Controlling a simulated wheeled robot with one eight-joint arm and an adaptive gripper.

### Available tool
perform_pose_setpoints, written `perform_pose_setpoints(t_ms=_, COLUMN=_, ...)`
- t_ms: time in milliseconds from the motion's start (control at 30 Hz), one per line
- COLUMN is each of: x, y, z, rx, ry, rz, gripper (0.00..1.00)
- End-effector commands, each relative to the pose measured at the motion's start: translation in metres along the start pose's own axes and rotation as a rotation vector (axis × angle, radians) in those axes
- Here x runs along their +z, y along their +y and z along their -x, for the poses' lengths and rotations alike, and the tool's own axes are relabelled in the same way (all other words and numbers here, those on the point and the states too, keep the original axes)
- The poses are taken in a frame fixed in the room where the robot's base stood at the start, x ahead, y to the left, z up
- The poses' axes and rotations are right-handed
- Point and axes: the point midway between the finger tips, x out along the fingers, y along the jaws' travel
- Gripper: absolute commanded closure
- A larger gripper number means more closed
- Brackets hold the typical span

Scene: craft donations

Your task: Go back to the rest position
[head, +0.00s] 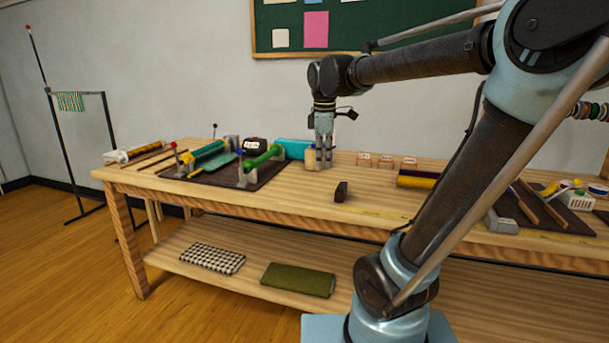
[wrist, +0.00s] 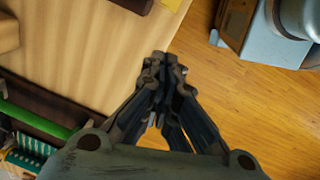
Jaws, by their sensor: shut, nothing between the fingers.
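My arm reaches across the right half of the head view and hides part of the bench. In the wrist view, the bench edge and the floor lie below the fingers.
A dark mat (head: 215,178) with a green roller (head: 262,158) lies at left. A dark block (head: 341,191) stands near the front edge. Small labelled pieces (head: 386,161) are right of the gripper. Checked (head: 211,258) and olive (head: 298,279) cloths lie on the lower shelf.

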Motion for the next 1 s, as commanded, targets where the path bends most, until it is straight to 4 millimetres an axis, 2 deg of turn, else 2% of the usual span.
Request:
perform_pose_setpoints(t_ms=33, x=0.017, y=-0.012, z=-0.011, rx=0.003, ry=0.002, rz=-0.089, gripper=1.00)
perform_pose_setpoints(t_ms=200, x=0.059, y=-0.047, z=-0.045, rx=0.015, ry=0.016, rz=-0.397, gripper=1.00)
perform_pose_setpoints(t_ms=500, x=0.117, y=-0.116, z=-0.117, rx=0.035, ry=0.042, rz=-0.939, gripper=1.00)
perform_pose_setpoints(t_ms=700, x=0.140, y=-0.155, z=-0.163, rx=0.046, ry=0.063, rz=-1.253, gripper=1.00)
perform_pose_setpoints(t_ms=800, x=0.146, y=-0.167, z=-0.179, rx=0.049, ry=0.070, rz=-1.357, gripper=1.00)
perform_pose_setpoints(t_ms=1000, x=0.150, y=-0.177, z=-0.191, rx=0.051, ry=0.076, rz=-1.441, gripper=1.00)
